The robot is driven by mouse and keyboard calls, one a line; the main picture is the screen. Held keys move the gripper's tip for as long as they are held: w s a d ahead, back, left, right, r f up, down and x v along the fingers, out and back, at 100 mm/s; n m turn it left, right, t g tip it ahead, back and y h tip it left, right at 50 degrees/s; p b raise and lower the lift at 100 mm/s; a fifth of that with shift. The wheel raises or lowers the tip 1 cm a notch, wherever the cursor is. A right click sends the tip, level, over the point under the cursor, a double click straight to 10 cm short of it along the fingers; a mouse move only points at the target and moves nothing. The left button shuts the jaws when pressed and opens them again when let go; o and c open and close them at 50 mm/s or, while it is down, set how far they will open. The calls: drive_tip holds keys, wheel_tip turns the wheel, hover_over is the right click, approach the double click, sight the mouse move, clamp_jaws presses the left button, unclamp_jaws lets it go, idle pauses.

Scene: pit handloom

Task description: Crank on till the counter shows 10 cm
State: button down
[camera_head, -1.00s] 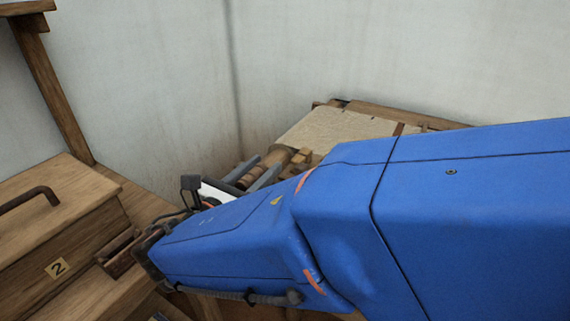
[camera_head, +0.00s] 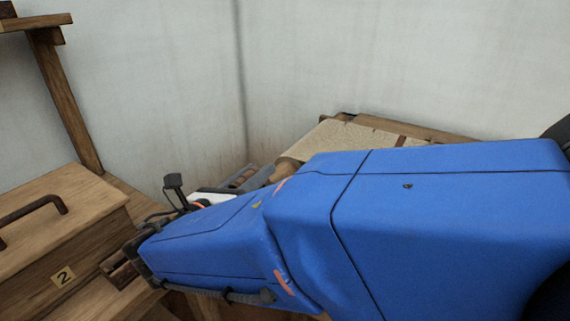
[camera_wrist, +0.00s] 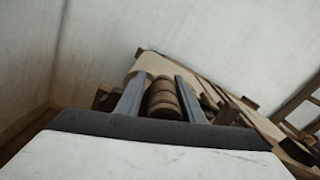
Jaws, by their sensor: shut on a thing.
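My gripper (camera_wrist: 160,98) shows in the wrist view as two grey fingers, one on each side of a ridged brown wooden grip (camera_wrist: 162,97), which looks like the crank's handle. It is shut on this grip. In the head view my blue arm covers most of the gripper and the crank. The loom's beige cloth (camera_head: 338,145) lies behind my arm, and part of the cloth (camera_wrist: 152,62) shows beyond the fingers in the wrist view. I see no counter or reading in either view.
A wooden box (camera_head: 88,232) with a metal handle (camera_head: 32,209) and a label "2" (camera_head: 63,275) stands at the left. A wooden post (camera_head: 68,105) rises behind it. Pale walls (camera_head: 150,80) meet in a corner behind the loom.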

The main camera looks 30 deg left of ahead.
drive_tip(key=c, duration=1.4)
unclamp_jaws()
drive_tip(key=s, duration=1.7)
drive_tip(key=shift+s, duration=0.25)
